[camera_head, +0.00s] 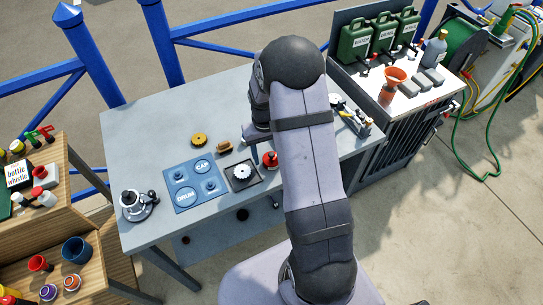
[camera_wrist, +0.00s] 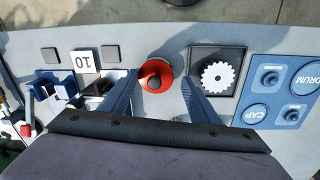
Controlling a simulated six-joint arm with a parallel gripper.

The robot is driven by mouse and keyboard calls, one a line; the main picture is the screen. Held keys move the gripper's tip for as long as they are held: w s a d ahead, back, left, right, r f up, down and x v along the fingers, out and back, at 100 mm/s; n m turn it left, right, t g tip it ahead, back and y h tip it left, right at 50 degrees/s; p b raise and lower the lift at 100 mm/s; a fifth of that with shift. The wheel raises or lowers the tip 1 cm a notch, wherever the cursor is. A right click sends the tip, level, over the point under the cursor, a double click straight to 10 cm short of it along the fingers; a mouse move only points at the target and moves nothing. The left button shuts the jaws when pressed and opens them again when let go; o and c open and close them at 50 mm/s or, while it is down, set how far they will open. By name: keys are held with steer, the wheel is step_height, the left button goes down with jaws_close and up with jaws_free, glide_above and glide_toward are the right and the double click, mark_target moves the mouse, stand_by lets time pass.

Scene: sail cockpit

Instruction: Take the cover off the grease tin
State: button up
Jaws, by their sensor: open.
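My gripper (camera_wrist: 158,80) is open, with one finger on each side of the red thing. I see a gap at the right finger; the left finger is close to the red rim, and I cannot tell whether it touches. How high my fingers are above the bench is unclear.
A black square plate with a white toothed disc (camera_wrist: 217,76) lies right beside my right finger. Beyond it is a blue board (camera_head: 181,198) marked CAP and DRUM. A white block marked 10 (camera_wrist: 86,61) and small dark blocks lie left. A winch (camera_head: 138,204) stands at the bench's left end.

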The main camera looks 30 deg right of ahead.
steer(key=shift+c, duration=0.3)
steer(key=c, duration=1.1)
steer(key=shift+r, duration=0.1)
step_height(320, 180, up, 10)
steer(key=b, duration=0.3)
steer(key=w+d+n, duration=0.1)
steer(key=w+n, duration=0.4)
steer(key=n, duration=0.1)
steer(key=w+d+f+n+b, duration=0.1)
steer(key=w+n, duration=0.5)
steer(key=w+d+f+n, duration=0.1)
steer(key=w+n, duration=0.5)
steer(key=shift+w+d+f+t+b, duration=0.15)
steer(key=shift+d+t+b, duration=0.15)
steer(key=shift+t, duration=0.1)
